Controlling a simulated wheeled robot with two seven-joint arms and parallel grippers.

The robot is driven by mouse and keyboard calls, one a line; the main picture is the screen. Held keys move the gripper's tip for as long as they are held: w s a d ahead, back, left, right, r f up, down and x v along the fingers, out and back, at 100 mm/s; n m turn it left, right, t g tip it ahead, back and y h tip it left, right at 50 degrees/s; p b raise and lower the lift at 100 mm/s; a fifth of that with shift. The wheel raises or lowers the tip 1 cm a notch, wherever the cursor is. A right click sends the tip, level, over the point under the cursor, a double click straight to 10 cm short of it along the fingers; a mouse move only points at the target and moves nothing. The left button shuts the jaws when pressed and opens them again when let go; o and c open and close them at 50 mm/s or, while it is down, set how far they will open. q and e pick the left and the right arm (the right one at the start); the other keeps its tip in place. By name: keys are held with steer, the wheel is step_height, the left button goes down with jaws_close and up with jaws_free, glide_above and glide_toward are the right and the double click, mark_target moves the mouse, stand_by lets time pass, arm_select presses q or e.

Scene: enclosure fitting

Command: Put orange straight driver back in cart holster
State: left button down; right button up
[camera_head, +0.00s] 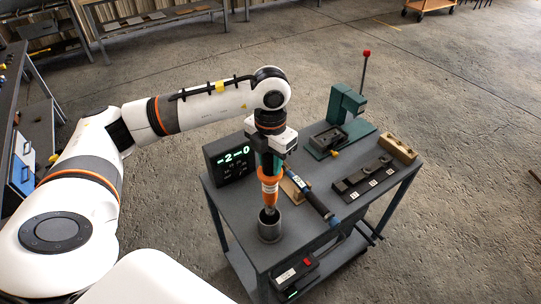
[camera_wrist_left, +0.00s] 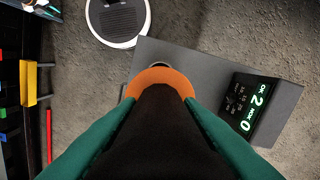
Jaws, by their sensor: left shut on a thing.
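The orange straight driver (camera_head: 269,188) is upright in my left gripper (camera_head: 271,167), whose teal fingers close around its upper body. The grey cylindrical holster (camera_head: 269,233) stands at the cart's near left corner. In the left wrist view, the driver's black body (camera_wrist_left: 168,135) and orange collar (camera_wrist_left: 160,76) fill the middle between the fingers and hide most of the holster. My right gripper is not in view.
On the cart top (camera_head: 240,203), a display box (camera_head: 230,160) stands left of the driver. A second, dark driver with a blue ring (camera_head: 318,204) lies close on the right. A green press (camera_head: 343,120), a dark fixture (camera_head: 363,178) and a wooden block (camera_head: 398,149) are farther back.

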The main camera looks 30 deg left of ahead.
mark_target(270, 190)
arm_select(q)
steer(key=shift+f+b, duration=1.7)
steer(key=shift+f, duration=1.4)
step_height(270, 190, down, 5)
steer(key=b, duration=0.4)
steer(key=shift+r, duration=0.1)
steer(key=c, duration=1)
jaws_free()
steer(key=shift+o, duration=0.4)
steer(key=shift+s+b, duration=0.1)
steer(key=shift+b, duration=0.2)
